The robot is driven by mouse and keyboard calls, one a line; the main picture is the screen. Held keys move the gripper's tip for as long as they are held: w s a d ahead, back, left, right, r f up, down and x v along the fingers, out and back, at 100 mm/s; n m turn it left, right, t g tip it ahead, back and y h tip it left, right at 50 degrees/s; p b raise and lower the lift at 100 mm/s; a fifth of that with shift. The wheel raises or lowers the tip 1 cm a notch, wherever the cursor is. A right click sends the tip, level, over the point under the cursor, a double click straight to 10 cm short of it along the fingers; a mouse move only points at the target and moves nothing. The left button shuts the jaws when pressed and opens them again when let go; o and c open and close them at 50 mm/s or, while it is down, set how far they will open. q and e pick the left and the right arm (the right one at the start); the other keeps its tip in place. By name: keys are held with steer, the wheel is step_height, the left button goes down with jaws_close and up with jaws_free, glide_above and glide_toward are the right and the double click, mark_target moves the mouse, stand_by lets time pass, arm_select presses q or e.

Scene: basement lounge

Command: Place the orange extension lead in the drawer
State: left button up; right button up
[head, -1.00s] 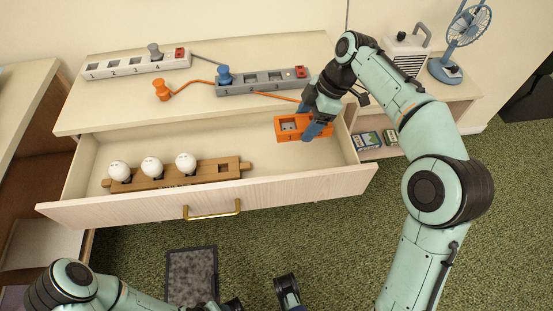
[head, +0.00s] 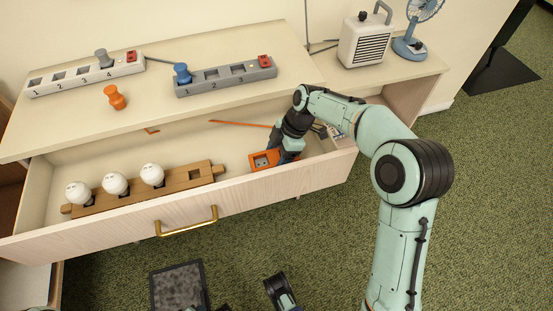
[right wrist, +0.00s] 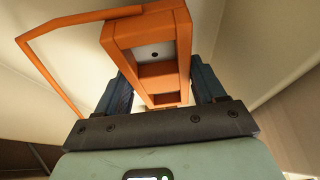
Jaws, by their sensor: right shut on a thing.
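The orange extension lead (head: 262,160) is in the right part of the open drawer (head: 110,228), apparently at or near its floor. My right gripper (head: 287,155) is shut on it from above. In the right wrist view the orange socket block (right wrist: 150,50) sits between the two blue fingers (right wrist: 160,95), with its cable looping left. In the head view, stretches of orange cable (head: 240,123) show near the drawer's back edge. Parts of my left gripper (head: 280,291) show at the bottom edge, too cut off to read.
A wooden holder (head: 190,180) with several white bulbs lies in the drawer's left and middle. A white power strip (head: 85,74) and a grey one with a blue plug (head: 225,78) lie on the dresser top. A heater (head: 365,40) and fan (head: 410,46) stand right.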

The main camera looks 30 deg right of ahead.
arm_select(q)
steer(key=shift+w+a+f, duration=0.2)
steer(key=shift+w, duration=0.15)
arm_select(e)
steer(key=shift+f, duration=0.75)
steer(key=shift+f, duration=0.15)
steer(key=o, duration=1.4)
arm_select(q)
steer(key=shift+f, duration=0.1)
steer(key=s+d+r+g+p, duration=0.1)
steer(key=s+d+r+p, duration=0.1)
steer(key=s+r, duration=0.1)
steer(key=shift+s+d+r+h+p, duration=0.2)
steer(key=shift+s+h+p, duration=0.2)
steer(key=shift+s, duration=0.4)
arm_select(e)
steer(key=v, duration=1.2)
